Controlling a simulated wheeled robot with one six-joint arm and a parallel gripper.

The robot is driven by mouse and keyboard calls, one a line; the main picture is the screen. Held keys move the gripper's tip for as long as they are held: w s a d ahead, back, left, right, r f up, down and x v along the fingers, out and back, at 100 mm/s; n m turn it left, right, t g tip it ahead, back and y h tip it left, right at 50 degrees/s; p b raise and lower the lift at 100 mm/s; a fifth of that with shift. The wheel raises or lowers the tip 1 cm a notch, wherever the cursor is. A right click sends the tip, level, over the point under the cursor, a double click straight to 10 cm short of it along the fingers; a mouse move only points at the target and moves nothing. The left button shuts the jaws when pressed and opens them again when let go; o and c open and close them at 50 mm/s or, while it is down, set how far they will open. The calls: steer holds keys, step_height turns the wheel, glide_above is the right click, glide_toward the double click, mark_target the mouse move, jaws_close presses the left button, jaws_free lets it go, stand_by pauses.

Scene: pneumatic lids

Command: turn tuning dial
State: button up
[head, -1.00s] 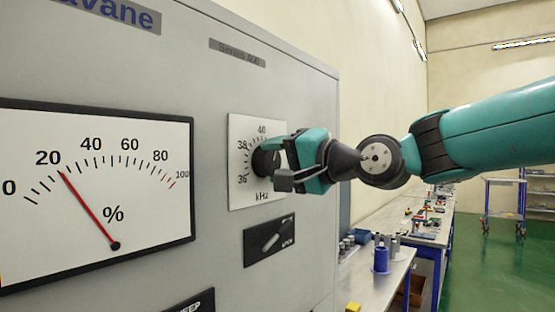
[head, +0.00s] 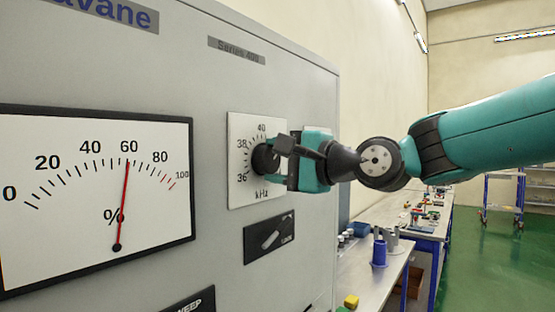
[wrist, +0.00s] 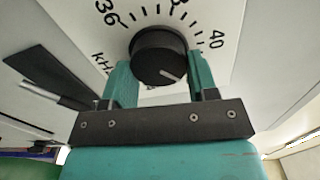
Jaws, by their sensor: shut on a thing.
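The tuning dial is a round black knob (head: 264,159) on a white kHz scale plate (head: 240,190) on the grey panel. In the wrist view the knob (wrist: 158,57) shows a pale pointer line at its lower right. My gripper (head: 275,160) is shut on the knob; in the wrist view its two teal fingers (wrist: 163,75) stand on either side of it. A percent meter (head: 95,180) at the left of the head view has its red needle (head: 124,200) near 60. My gripper hides part of the scale.
A workbench (head: 375,275) with a blue spool (head: 380,253) stands right of the cabinet.

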steer(key=o, duration=0.9)
steer(key=shift+d, duration=0.15)
steer(key=b+v, duration=0.7)
steer(key=v, duration=1)
steer(key=shift+s+f, duration=0.1)
